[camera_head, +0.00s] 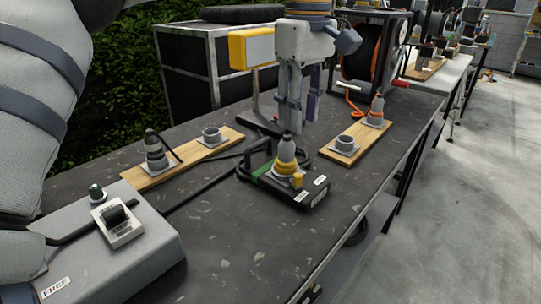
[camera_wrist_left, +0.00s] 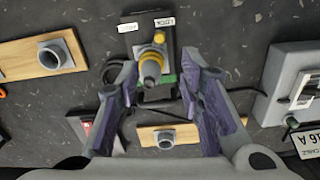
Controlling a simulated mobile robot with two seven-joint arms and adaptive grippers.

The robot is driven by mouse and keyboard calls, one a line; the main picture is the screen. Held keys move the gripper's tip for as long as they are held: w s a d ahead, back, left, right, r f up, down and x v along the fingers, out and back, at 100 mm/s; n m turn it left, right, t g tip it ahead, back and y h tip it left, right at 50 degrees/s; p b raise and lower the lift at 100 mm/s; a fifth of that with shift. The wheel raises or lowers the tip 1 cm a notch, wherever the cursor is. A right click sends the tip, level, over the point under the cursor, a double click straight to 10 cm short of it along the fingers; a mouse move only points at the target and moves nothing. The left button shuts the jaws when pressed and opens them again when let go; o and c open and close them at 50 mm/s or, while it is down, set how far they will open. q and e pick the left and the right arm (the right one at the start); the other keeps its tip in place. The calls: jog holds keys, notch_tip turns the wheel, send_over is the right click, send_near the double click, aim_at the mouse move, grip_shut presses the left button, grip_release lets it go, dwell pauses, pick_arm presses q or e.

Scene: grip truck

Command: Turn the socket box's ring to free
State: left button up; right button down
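The socket box (camera_head: 312,194) is a black box with a handle on the dark table. A grey plug (camera_head: 287,152) stands upright in it, inside a yellow ring (camera_head: 284,169) with a small lug. Two white labels sit on the box's edge. In the wrist view the ring (camera_wrist_left: 151,52) has its lug nearer the label that appears to read LOCK (camera_wrist_left: 165,21); the other label (camera_wrist_left: 127,27) is too small to read surely. My left gripper (camera_head: 296,125) points down above and beyond the box, open and empty. Its purple-padded fingers (camera_wrist_left: 157,80) are apart. My right gripper is out of view.
Wooden boards with grey sockets lie left (camera_head: 180,168) and right (camera_head: 352,147) of the box. A cable reel (camera_head: 372,50) and yellow-framed panel (camera_head: 252,47) stand behind. Black cable crosses the table.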

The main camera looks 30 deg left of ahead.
aim_at(298, 174)
pick_arm(q)
notch_tip(298, 174, down, 12)
jog(key=shift+d+r, duration=0.1)
jog(key=shift+c, duration=0.3)
grip_shut()
